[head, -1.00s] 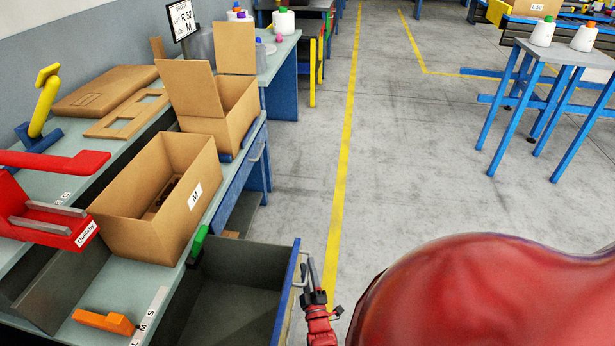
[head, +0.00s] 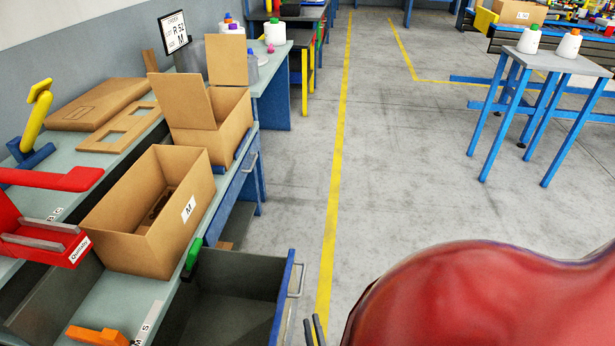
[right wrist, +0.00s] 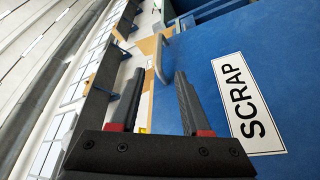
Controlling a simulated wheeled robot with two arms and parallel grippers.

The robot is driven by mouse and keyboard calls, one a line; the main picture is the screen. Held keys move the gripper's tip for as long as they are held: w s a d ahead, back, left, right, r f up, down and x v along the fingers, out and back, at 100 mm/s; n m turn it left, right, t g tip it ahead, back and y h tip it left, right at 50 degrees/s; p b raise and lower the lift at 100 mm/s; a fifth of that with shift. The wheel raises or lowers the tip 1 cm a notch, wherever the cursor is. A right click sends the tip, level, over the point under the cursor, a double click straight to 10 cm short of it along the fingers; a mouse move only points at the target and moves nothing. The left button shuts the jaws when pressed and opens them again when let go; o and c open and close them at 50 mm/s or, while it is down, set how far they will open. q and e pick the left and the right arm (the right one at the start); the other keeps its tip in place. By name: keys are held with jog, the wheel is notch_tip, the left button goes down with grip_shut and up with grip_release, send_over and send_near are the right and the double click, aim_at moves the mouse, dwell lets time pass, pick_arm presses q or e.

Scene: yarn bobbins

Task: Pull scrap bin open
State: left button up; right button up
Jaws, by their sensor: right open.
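The scrap bin (head: 245,283) is a grey, empty drawer with a blue front, pulled out from under the workbench at the lower middle of the head view. Its metal handle (head: 297,281) is on the front's outer side. In the right wrist view, the blue front carries a white SCRAP label (right wrist: 250,103), and the handle (right wrist: 159,58) shows beyond the fingertips. My right gripper (head: 315,325) is at the bottom edge of the head view, below the handle and apart from it. In the wrist view the gripper (right wrist: 160,76) is open and empty. My left gripper is out of view.
The workbench (head: 105,300) runs along the left with an open cardboard box (head: 120,240), a second open box (head: 215,135), and a red tool (head: 40,240). A blue-legged table (head: 550,62) stands at the far right.

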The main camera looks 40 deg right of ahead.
jog(key=shift+v, duration=1.6)
